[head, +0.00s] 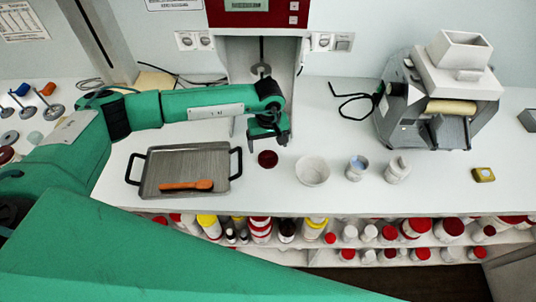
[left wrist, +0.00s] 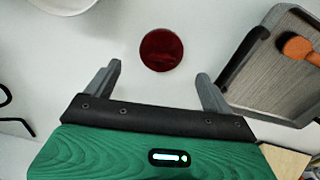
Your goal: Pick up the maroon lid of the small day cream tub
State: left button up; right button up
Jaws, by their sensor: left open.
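The maroon lid (head: 267,159) is a small dark red disc lying flat on the white bench, between the tray and a white bowl. In the left wrist view the lid (left wrist: 161,50) lies beyond the fingertips, roughly midway between them and apart from both. My left gripper (head: 268,143) points down above the bench, just behind the lid in the head view. Its two fingers (left wrist: 160,72) are spread wide with nothing between them. I cannot make out the small day cream tub for certain. My right gripper does not show.
A grey tray (head: 150,173) with black handles holds an orange-handled tool (head: 187,185) left of the lid. A white bowl (head: 312,171), a small cup (head: 357,168) and a white vessel (head: 397,170) stand to the right. A roller mill (head: 430,100) stands further right. Tubs fill the shelf below.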

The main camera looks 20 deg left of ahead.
aim_at(268, 154)
pick_arm(q)
jog(key=shift+s+f+p, duration=0.1)
jog(key=shift+f+p, duration=0.25)
jog(key=shift+p, duration=0.15)
jog(key=f+p, duration=0.1)
jog(key=f, duration=0.1)
jog(key=f+p, duration=0.1)
jog(key=f, duration=0.1)
jog(key=shift+s+p, duration=0.2)
jog(key=shift+p, duration=0.15)
jog(key=shift+f, duration=0.35)
jog(key=c, duration=1)
